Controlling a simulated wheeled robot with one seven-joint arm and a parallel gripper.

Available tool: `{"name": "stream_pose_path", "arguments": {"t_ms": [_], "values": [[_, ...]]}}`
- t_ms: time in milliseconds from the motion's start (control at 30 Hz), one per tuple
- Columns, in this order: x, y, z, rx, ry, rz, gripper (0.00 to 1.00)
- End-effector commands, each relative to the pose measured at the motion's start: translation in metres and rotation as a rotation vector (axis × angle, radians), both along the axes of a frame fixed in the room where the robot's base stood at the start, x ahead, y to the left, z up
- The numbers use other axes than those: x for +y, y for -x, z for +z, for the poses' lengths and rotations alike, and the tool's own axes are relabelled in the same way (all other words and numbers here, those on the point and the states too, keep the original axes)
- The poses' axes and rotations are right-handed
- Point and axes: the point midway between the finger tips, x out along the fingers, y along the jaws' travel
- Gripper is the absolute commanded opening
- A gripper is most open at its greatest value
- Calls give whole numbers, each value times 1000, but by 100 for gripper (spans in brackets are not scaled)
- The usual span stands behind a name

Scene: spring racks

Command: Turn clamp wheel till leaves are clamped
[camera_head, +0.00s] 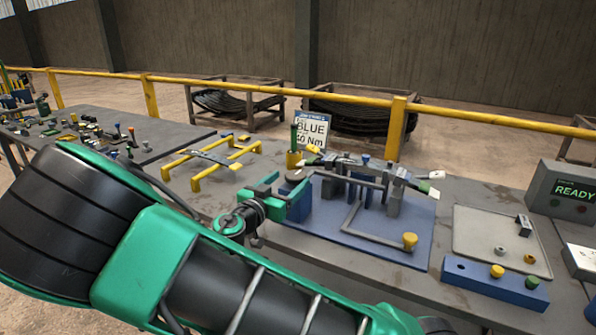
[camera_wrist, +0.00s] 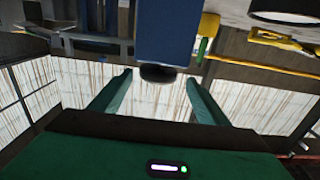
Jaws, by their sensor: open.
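The clamp fixture stands on a blue base plate (camera_head: 350,238) in the head view, with grey uprights and dark leaves across it. A bent grey crank bar ends in a yellow knob (camera_head: 410,241) at the front. My gripper (camera_head: 290,183) is open beside the blue block. In the wrist view, the disc (camera_wrist: 157,73) appears between my two open fingertips (camera_wrist: 159,78), at the end of the blue block (camera_wrist: 169,32). I cannot tell whether they touch it.
A yellow frame (camera_head: 210,165) is to the left. A grey tray (camera_head: 480,225), a blue strip with knobs (camera_head: 492,285) and a READY box (camera_head: 570,192) are to the right. A yellow rail runs behind the bench.

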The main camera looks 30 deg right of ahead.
Motion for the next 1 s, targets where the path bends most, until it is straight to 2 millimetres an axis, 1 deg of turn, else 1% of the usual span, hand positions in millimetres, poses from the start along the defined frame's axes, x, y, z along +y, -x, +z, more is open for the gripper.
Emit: {"name": "stream_pose_path", "arguments": {"t_ms": [33,200,400,600,867,900,967,1000], "values": [[-10,-5,0,-1,2,-6,69],[-37,-21,0,-1,0,-8,69],[-60,-36,0,-1,0,-6,69],[-70,-43,0,0,0,-4,69],[-71,-44,0,-1,-1,-3,69],[-71,-44,0,-1,-1,-3,67],[-71,-44,0,-1,-1,-3,52],[-71,-44,0,-1,-1,-3,43]]}}
